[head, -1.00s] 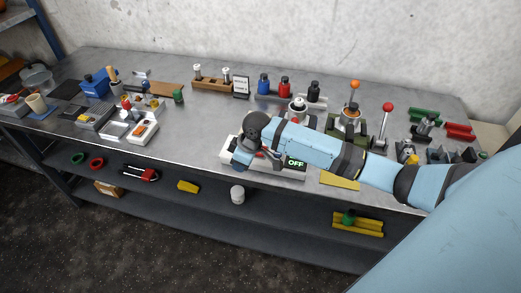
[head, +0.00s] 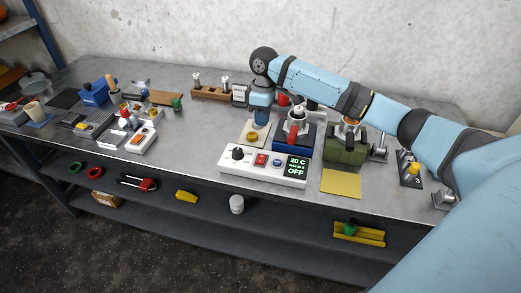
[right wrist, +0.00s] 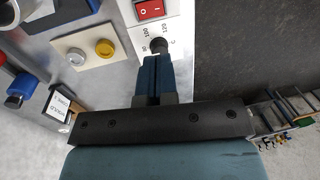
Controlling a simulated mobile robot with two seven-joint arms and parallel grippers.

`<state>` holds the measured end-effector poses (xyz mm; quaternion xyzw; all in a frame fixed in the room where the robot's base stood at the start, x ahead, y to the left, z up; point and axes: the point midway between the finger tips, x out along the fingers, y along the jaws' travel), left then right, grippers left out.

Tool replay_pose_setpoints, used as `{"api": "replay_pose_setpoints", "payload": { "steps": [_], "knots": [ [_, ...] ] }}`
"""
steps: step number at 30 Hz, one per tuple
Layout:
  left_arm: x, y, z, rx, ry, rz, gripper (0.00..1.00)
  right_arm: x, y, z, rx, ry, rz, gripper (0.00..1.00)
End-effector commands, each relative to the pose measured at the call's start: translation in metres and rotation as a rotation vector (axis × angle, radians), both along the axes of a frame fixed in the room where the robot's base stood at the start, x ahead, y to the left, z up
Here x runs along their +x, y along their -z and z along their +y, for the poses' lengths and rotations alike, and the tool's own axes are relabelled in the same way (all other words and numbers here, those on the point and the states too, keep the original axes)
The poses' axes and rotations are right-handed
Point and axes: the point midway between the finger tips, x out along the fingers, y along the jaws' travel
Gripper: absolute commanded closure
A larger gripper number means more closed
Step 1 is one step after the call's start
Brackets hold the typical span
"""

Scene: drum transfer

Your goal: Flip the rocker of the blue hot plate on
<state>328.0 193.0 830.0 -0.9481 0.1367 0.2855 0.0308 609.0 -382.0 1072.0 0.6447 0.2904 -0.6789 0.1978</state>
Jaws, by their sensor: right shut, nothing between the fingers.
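The blue hot plate (head: 291,141) stands on the bench, with a white control box (head: 222,165) before it. The box carries a black knob (head: 238,154), a red rocker (head: 261,160), a blue button and a display (head: 296,167) reading 20 C and OFF. The rocker (right wrist: 150,10) shows at the top edge of the right wrist view, partly cut off. My right gripper (head: 259,122) is shut and empty, pointing down behind the box. In the right wrist view its fingertips (right wrist: 157,62) appear just short of the knob (right wrist: 158,45). My left gripper is out of view.
A pale plate with a yellow button (head: 252,135) lies behind the box. A green hot plate (head: 345,150) stands to the right, with a yellow pad (head: 341,183) before it. A wooden rack (head: 212,93) stands behind.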

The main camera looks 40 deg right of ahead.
Motion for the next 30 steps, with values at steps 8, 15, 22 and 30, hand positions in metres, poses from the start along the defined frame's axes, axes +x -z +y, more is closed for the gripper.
{"api": "replay_pose_setpoints", "payload": {
  "steps": [8,15,22,30],
  "knots": [
    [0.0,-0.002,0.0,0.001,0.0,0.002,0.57,-0.004,0.037,0.004,0.0,0.001,0.004,1.0],
    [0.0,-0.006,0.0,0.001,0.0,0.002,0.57,-0.009,0.088,0.01,0.0,0.0,0.003,1.0],
    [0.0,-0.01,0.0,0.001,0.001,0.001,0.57,-0.012,0.124,0.013,-0.001,0.001,0.002,1.0],
    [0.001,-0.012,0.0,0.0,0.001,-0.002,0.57,-0.013,0.138,0.015,-0.001,0.0,0.001,1.0]
  ]
}}
